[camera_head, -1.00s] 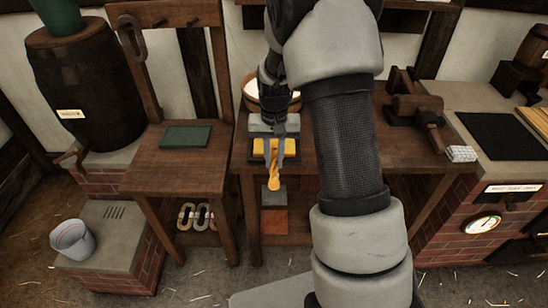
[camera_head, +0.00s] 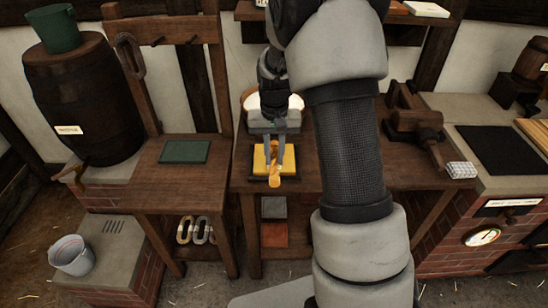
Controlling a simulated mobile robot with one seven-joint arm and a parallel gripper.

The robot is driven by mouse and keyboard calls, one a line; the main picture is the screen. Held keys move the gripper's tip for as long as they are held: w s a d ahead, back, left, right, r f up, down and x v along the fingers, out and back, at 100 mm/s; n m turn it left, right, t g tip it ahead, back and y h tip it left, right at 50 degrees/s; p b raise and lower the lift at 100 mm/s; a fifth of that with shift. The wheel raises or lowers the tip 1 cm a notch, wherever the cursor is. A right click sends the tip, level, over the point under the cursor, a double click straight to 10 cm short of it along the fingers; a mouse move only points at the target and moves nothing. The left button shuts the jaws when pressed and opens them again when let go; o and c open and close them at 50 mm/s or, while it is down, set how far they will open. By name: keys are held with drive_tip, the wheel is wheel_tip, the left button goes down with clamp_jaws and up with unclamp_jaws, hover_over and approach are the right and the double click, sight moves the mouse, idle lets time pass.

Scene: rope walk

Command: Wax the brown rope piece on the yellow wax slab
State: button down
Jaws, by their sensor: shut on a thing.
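My gripper (camera_head: 275,157) is shut on the orange-brown rope piece (camera_head: 275,176) and points down over the bench. The rope piece looks short and twisted, with a thick lower end. The yellow wax slab (camera_head: 289,160) lies in a dark tray on the wooden bench, and its middle is hidden behind the gripper and rope. The rope's lower end overlaps the slab's front edge. I cannot tell whether the rope touches the wax.
A pale-filled round tub (camera_head: 251,100) stands behind the slab. My forearm hides the bench to the right. A wooden clamp-like device (camera_head: 410,122) sits there. A green pad (camera_head: 184,151) lies on the left stand, and a bucket (camera_head: 71,255) stands lower left.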

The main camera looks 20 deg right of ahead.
drive_tip(key=shift+r+p, duration=0.95)
drive_tip(key=shift+r, duration=0.75)
